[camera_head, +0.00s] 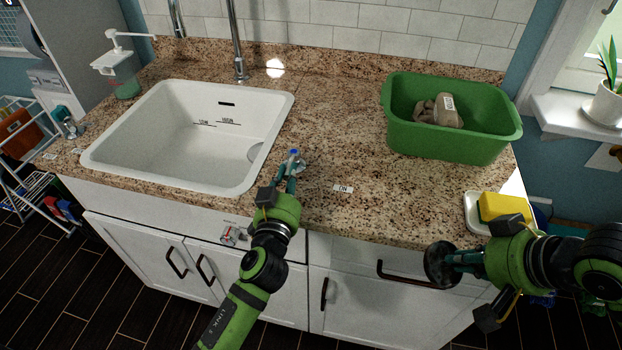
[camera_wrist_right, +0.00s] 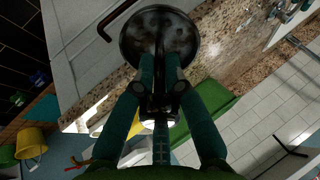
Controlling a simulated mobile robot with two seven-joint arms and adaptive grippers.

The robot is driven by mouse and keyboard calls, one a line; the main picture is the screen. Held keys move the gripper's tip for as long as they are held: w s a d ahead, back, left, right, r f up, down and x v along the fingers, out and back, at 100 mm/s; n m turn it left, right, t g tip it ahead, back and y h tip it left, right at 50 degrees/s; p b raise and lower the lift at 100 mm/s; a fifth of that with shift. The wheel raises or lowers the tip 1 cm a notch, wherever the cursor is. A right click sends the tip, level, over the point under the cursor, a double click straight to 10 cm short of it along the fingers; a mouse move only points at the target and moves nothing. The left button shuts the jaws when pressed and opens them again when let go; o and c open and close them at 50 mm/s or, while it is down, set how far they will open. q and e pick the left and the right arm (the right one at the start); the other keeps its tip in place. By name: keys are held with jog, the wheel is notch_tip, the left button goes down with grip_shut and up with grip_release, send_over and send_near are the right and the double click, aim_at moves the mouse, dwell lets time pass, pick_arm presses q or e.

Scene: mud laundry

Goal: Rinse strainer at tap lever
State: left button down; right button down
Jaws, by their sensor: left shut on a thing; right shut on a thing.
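My right gripper (camera_head: 465,262) is shut on the handle of the strainer (camera_head: 438,265), held in front of the counter's front edge, right of the sink. In the right wrist view the strainer (camera_wrist_right: 160,42) is a dark round disc with grey blotches, beyond the fingertips (camera_wrist_right: 159,88). My left gripper (camera_head: 291,172) is shut at the counter's front, right of the sink, on a small blue-tipped piece that looks like the tap lever (camera_head: 294,153); the fingers hide most of it. The white sink (camera_head: 108,160) is empty. The tap (camera_head: 237,50) rises behind it; no water shows.
A green tub (camera_head: 400,135) holding a grey-brown lump (camera_head: 440,112) stands at the back right. A yellow sponge (camera_head: 503,206) lies on a white dish (camera_head: 474,222) near the right edge. A soap dispenser (camera_head: 122,82) stands at the back left.

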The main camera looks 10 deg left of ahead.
pick_arm(q)
jog(key=shift+w+d+r+n+y+b, duration=0.1)
jog(key=shift+d+n+y+b, duration=0.2)
jog(key=shift+n+y+b, duration=0.35)
pick_arm(e)
jog(key=shift+d+f, duration=0.2)
jog(key=shift+f, duration=0.35)
jog(key=shift+d+f, duration=0.2)
jog(key=shift+f, duration=0.35)
pick_arm(q)
jog(key=shift+d+r+y, duration=0.2)
jog(key=shift+y, duration=0.15)
pick_arm(e)
jog(key=shift+w+d+f, duration=0.1)
jog(key=shift+d+f, duration=0.05)
jog(key=shift+d, duration=0.05)
pick_arm(q)
jog(key=shift+a, duration=0.1)
pick_arm(e)
jog(key=shift+a, duration=0.15)
pick_arm(q)
jog(key=c, duration=1.2)
grip_release()
jog(key=shift+r, duration=0.1)
jog(key=shift+c, duration=0.2)
jog(key=shift+f, duration=0.2)
